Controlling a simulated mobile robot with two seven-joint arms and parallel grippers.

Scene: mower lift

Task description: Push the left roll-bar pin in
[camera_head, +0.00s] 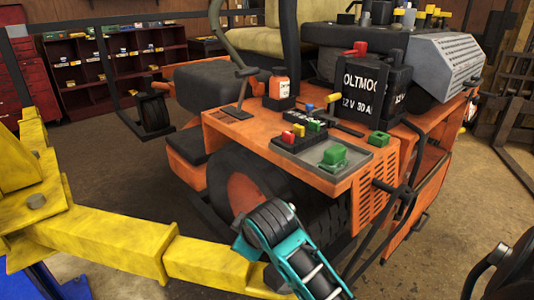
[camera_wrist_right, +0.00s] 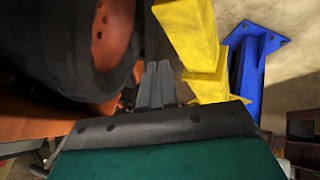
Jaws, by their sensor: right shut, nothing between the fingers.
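The orange mower (camera_head: 320,178) stands in the middle of the head view, with a dark upright bar (camera_head: 290,35) rising from it. I cannot make out the left roll-bar pin in either view. My right gripper (camera_wrist_right: 158,68) shows in the wrist view with its grey fingers together and nothing between them. It points into the gap between the mower's wheel (camera_wrist_right: 104,40) and a yellow lift arm (camera_wrist_right: 190,30). I cannot tell whether it touches either. In the head view only a teal link of my right arm shows, in front of the wheel. My left gripper is out of view.
The yellow lift arm (camera_head: 110,237) crosses the lower left of the head view. A blue post (camera_wrist_right: 245,75) stands right of my gripper. A battery box (camera_head: 375,90) and a tray (camera_head: 345,178) sit on the mower. Open floor (camera_head: 115,165) lies left of it.

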